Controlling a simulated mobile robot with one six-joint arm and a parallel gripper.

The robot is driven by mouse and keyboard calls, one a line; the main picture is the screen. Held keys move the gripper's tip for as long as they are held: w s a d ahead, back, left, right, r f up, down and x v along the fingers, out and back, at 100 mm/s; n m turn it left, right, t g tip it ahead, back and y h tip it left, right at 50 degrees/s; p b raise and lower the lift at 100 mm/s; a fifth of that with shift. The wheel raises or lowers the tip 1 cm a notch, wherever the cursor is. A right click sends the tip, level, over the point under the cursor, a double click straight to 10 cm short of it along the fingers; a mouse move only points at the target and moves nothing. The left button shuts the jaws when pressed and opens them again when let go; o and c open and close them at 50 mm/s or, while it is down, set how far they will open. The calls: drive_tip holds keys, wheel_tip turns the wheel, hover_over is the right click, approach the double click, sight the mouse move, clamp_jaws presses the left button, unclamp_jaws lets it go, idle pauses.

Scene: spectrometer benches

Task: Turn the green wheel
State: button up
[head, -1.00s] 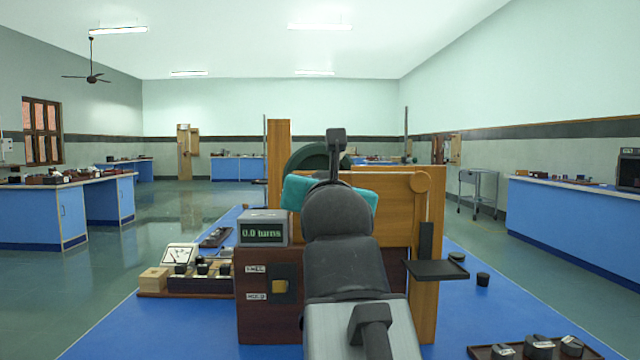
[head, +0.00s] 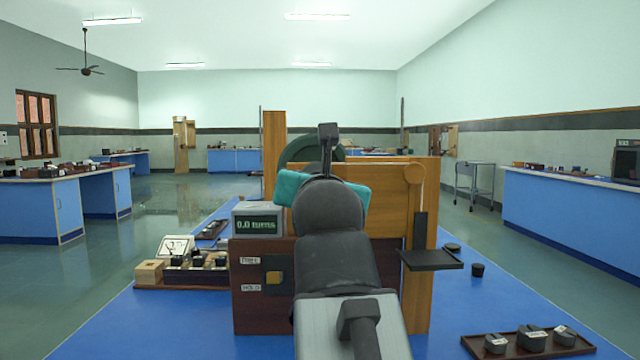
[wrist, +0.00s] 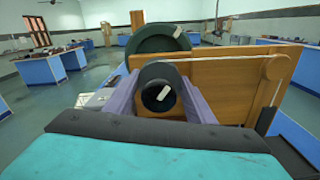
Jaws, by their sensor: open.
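A large dark green wheel (wrist: 166,42) with a white mark stands upright by the wooden panel (wrist: 235,85) in the wrist view. In the head view the wheel (head: 298,150) shows only in part behind the panel and my arm. Contact cannot be told. In the head view my arm hides the fingers.
A display (head: 258,220) reads 0.0 turns, above a yellow switch (head: 273,277) with FREE and HOLD labels. A black shelf (head: 431,260) juts out on the right. A tray of dark weights (head: 528,341) lies at the front right. Blue bench top (head: 180,315) is clear at front left.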

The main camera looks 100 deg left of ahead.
drive_tip(key=w+d+p, duration=0.2)
drive_tip(key=d+p, duration=0.1)
drive_tip(key=d, duration=1)
drive_tip(key=shift+w, duration=0.35)
drive_tip(key=shift+d+f, duration=0.1)
idle(0.4)
